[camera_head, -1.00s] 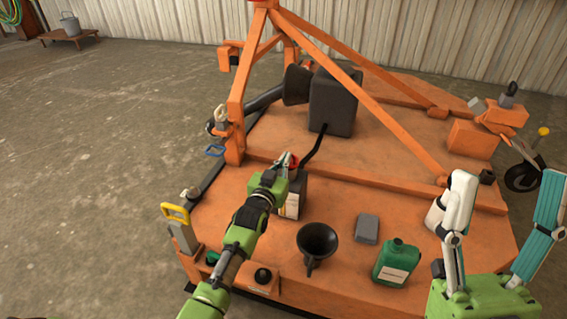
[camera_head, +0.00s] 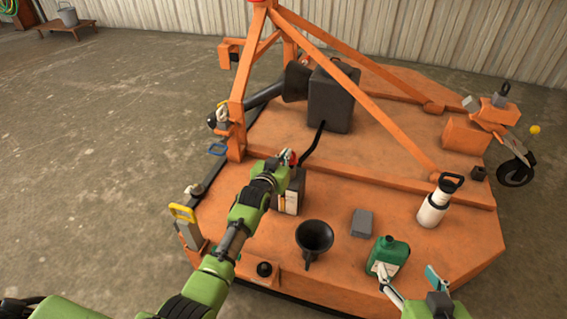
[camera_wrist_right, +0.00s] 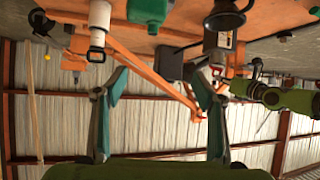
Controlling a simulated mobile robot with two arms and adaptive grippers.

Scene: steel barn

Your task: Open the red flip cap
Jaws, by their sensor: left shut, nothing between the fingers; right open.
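The red flip cap (camera_head: 293,158) shows as a small red patch on top of a dark container with a pale label (camera_head: 292,199), on the orange deck. Much of the cap is hidden behind my left gripper (camera_head: 285,155), which is shut and empty right beside it. I cannot tell whether they touch or whether the cap is raised. My right gripper (camera_head: 406,270) is open and empty at the lower right, in front of the green jug (camera_head: 390,255). Its spread fingers also show in the right wrist view (camera_wrist_right: 160,74).
A black funnel (camera_head: 314,236) and a grey block (camera_head: 362,222) sit on the orange deck (camera_head: 455,250). A white bottle with a black handle (camera_head: 432,210) stands at the right. Orange frame bars and a black tank (camera_head: 333,98) are behind the container.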

